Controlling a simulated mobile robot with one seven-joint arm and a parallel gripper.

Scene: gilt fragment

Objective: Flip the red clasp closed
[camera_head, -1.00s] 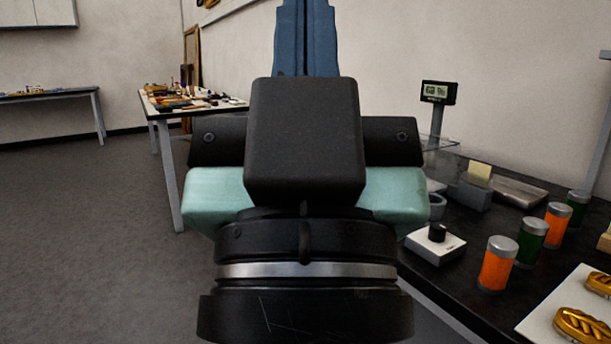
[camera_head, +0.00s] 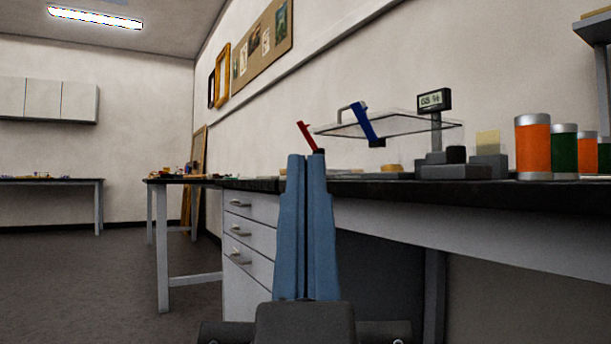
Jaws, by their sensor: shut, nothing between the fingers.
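The red clasp (camera_head: 307,137) is a thin red lever standing up and tilted, its top leaning left, near the left corner of a clear box or lid (camera_head: 410,124). A blue clasp (camera_head: 364,123) is further right, tilted across the near edge of the clear panel. My gripper (camera_head: 307,154) has long blue fingers pressed together, shut and empty. In the picture its tips end just below the red clasp and hide its base. I cannot tell whether they touch it.
A black bench top (camera_head: 400,184) runs to the right, with drawers (camera_head: 250,230) below. A display on a post (camera_head: 434,99), grey blocks, and orange (camera_head: 533,148) and green jars stand to the right. Another table (camera_head: 165,182) is behind left; open floor lies left.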

